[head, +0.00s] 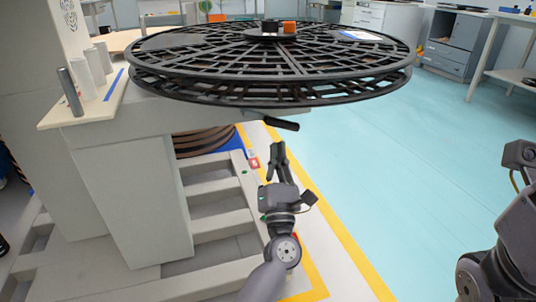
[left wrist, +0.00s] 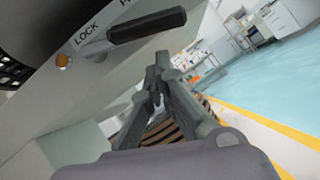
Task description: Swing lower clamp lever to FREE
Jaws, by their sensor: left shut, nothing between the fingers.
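The lower clamp lever is a black handle (head: 283,124) that sticks out to the right under the large black reel. In the left wrist view the lever (left wrist: 147,25) runs from its metal pivot up to the right. A LOCK label (left wrist: 87,33) is printed just above the pivot. A second label, cut off by the frame's top, sits above the handle. My left gripper (head: 277,148) is shut and empty just below the lever, apart from it.
The black reel (head: 330,97) lies flat on the grey station above the lever. An orange-brown button (left wrist: 62,60) sits beside LOCK. A brown coil (head: 203,142) lies lower in the station. My right arm is at the right edge. Blue floor to the right is clear.

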